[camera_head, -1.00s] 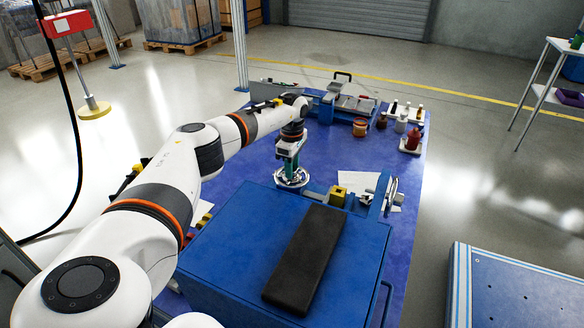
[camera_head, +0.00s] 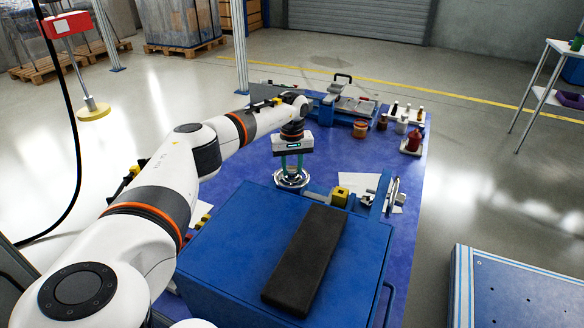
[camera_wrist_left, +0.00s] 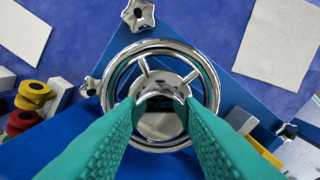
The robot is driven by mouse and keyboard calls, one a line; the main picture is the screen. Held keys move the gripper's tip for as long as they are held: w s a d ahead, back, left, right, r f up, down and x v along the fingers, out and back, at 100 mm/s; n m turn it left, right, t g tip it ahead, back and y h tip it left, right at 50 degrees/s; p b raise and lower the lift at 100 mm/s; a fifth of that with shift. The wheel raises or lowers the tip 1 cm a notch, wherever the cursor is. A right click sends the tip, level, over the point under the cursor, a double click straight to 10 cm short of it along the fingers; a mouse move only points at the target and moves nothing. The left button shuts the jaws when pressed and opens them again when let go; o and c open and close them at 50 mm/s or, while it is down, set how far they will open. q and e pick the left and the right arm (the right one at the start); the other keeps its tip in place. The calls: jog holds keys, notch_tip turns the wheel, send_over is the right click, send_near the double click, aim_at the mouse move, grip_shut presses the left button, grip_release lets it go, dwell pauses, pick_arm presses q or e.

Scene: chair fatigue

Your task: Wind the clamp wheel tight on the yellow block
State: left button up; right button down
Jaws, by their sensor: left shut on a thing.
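The clamp wheel (camera_head: 291,178) is a shiny chrome handwheel at the left end of the blue clamp; it fills the middle of the left wrist view (camera_wrist_left: 160,62). My left gripper (camera_head: 291,170) points down over the wheel, and its green fingers (camera_wrist_left: 160,105) are shut on the wheel's hub from both sides. The yellow block (camera_head: 339,196) sits in the clamp to the right of the wheel. Whether the clamp's jaw touches the block is too small to tell. My right gripper is not in view.
A blue case (camera_head: 240,250) with a long black pad (camera_head: 306,258) stands in front of the clamp. White paper (camera_head: 358,182) lies behind the clamp. A red bottle (camera_head: 414,139) and several small containers stand at the back right of the blue bench.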

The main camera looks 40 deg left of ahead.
pick_arm(q)
jog(key=m, duration=0.2)
jog(key=shift+r+m, duration=0.1)
jog(key=shift+m, duration=0.8)
jog(key=m+b, duration=0.3)
jog(key=shift+a, duration=0.1)
jog(key=shift+m+b, duration=0.7)
jog(key=shift+b, duration=0.2)
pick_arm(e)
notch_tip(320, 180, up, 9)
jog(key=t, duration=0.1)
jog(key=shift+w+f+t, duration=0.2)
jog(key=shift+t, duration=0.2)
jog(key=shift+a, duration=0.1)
pick_arm(q)
jog(key=o, duration=1)
jog(key=shift+c, duration=0.2)
